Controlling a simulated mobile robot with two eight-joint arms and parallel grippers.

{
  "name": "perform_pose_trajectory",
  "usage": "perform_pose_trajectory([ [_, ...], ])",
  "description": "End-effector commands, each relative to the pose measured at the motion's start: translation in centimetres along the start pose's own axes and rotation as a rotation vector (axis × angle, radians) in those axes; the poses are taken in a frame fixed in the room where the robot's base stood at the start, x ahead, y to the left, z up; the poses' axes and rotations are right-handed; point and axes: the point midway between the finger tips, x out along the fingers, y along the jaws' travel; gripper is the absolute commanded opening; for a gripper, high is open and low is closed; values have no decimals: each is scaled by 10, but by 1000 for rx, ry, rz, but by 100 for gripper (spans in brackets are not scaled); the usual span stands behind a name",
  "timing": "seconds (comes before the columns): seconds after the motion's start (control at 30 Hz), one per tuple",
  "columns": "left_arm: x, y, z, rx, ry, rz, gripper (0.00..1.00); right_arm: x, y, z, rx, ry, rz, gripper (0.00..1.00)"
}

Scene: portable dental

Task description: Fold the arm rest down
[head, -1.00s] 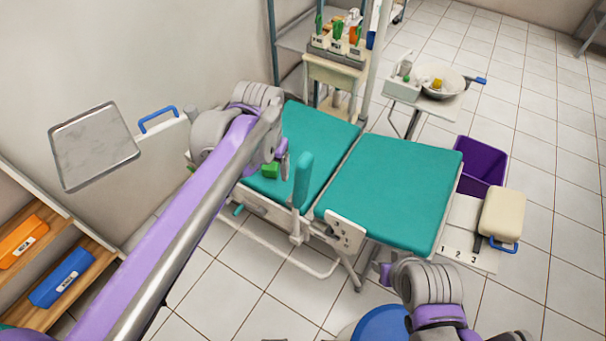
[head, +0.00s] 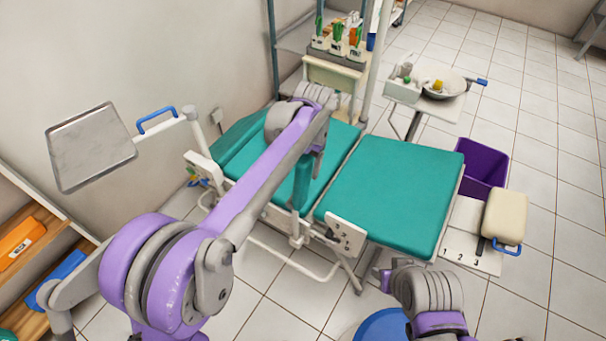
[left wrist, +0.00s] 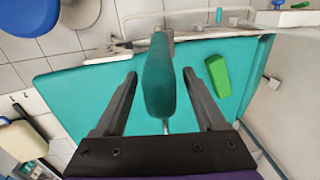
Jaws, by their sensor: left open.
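The teal arm rest (head: 301,186) stands upright at the near side of the teal dental chair (head: 385,190). In the left wrist view the arm rest (left wrist: 158,85) lies between the two dark fingers of my left gripper (left wrist: 159,74). The fingers are open, with a gap on each side of the pad. In the head view my left gripper (head: 314,160) is just beside the arm rest's upper part, mostly hidden by my arm.
A green block (left wrist: 217,76) lies on the seat beside the gripper. A grey tray (head: 90,148) is at the left. A purple bin (head: 483,168) and a cream case (head: 506,214) stand to the right. A blue round stool (head: 382,324) is near the front.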

Motion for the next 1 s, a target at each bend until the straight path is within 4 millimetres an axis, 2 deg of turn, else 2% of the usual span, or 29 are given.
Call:
perform_pose_trajectory([
  [0.1,21,0,0,-1,0,0,72,1,0,1,0,-1,0,45],
  [0.23,35,0,0,-1,1,0,72,2,0,1,0,-1,0,45],
  [0.4,42,0,0,0,1,0,72,2,0,2,0,-1,0,45],
  [0.63,42,0,0,0,1,0,72,2,0,2,0,-1,0,45],
  [1.0,42,0,0,0,1,0,6,2,0,2,0,-1,0,45],
])
